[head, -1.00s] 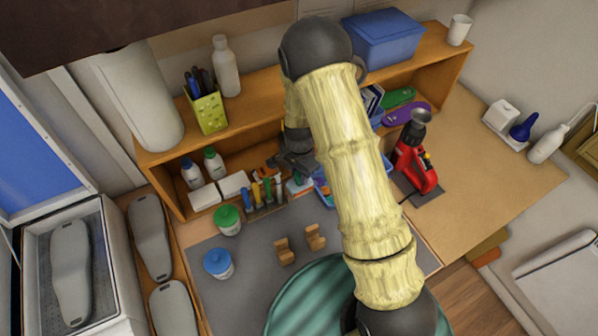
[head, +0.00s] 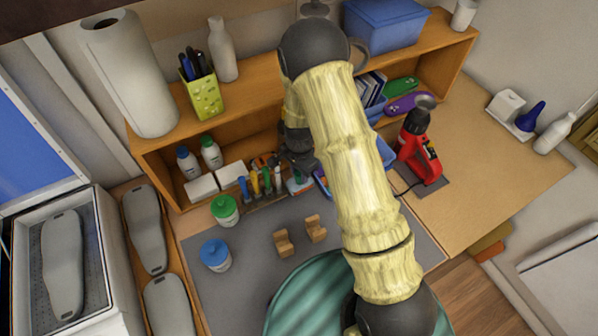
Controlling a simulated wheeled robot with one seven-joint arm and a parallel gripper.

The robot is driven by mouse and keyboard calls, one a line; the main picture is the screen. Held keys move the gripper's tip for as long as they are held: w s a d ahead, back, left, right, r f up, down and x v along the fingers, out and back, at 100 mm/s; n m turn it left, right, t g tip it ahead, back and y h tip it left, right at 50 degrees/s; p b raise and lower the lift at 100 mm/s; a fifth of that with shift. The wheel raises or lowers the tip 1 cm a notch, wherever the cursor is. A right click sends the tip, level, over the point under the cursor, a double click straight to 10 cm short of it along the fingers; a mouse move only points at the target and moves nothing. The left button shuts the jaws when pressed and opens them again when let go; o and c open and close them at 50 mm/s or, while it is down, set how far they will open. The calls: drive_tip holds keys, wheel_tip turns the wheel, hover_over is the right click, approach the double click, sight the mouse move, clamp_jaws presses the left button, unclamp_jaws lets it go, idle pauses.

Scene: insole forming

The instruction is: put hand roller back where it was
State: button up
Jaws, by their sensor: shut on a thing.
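My gripper (head: 297,172) is at the back of the workbench, under the shelf front and just right of the tool rack (head: 266,199). Its fingers are small and dark, partly hidden by my own arm. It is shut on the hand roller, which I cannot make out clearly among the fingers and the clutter. The rack holds several upright tools with blue, yellow, green and orange handles. Whether the roller touches the rack or bench cannot be told.
A blue bin (head: 386,152) and red machine (head: 418,150) stand right of my arm. Green-lidded (head: 225,209) and blue-lidded (head: 215,254) jars stand left. Two wooden blocks (head: 284,243) sit on the grey mat (head: 252,270).

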drive_tip(key=shift+f, duration=0.25)
idle(0.8)
drive_tip(key=o, duration=1.5)
drive_tip(key=shift+o, duration=0.2)
drive_tip(key=shift+r+p, duration=3.1)
drive_tip(key=shift+r, duration=1.45)
